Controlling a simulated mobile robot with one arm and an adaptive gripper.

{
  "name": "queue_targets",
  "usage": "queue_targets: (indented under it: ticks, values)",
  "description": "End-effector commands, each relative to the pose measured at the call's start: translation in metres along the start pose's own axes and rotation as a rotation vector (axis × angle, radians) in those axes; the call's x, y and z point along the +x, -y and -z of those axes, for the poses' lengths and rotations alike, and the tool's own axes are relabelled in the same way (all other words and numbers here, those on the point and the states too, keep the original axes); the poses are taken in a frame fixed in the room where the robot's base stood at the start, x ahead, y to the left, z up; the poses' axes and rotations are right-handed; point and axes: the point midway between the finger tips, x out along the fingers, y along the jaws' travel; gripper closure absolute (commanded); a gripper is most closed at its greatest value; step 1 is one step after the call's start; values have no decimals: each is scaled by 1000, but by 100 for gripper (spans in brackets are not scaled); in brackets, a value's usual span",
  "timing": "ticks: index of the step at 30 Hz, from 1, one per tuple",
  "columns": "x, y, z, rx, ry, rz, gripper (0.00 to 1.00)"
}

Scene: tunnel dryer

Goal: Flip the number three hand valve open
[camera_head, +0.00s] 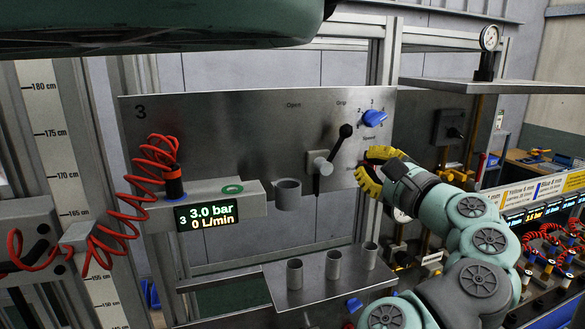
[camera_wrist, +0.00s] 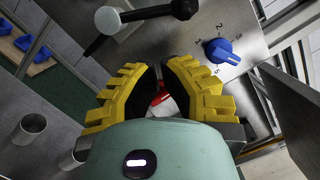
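The panel marked 3 (camera_head: 230,140) carries a black lever with a ball knob (camera_head: 345,130) on a grey hub (camera_head: 319,162). The lever slants, with its ball at upper right. Printed words include Open, at the panel's upper middle. My gripper (camera_head: 366,166), with yellow ribbed fingers, is just right of the lever and apart from it. In the wrist view, the fingers (camera_wrist: 161,66) stand slightly apart, and the lever's black ball (camera_wrist: 184,8) and pale hub (camera_wrist: 108,19) lie beyond them. A small red-and-white thing (camera_wrist: 160,97) shows between the fingers; I cannot tell whether they touch it.
A blue speed dial (camera_head: 374,118) is above my gripper, also in the wrist view (camera_wrist: 222,51). A display (camera_head: 206,213) reads 3.0 bar and 0 L/min. Metal cups (camera_head: 294,273) stand on a shelf below. A coiled red hose (camera_head: 150,165) hangs left. A shelf with a gauge (camera_head: 489,38) is upper right.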

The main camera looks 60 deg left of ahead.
Motion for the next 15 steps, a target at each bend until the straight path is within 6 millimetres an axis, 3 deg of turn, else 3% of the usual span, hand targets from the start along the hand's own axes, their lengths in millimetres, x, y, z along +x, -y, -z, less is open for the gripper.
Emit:
queue_targets:
  ticks: [3,15]
  values:
    - [11,5,-17,4,3,-11,100]
    - [25,1,-28,2,1,-6,100]
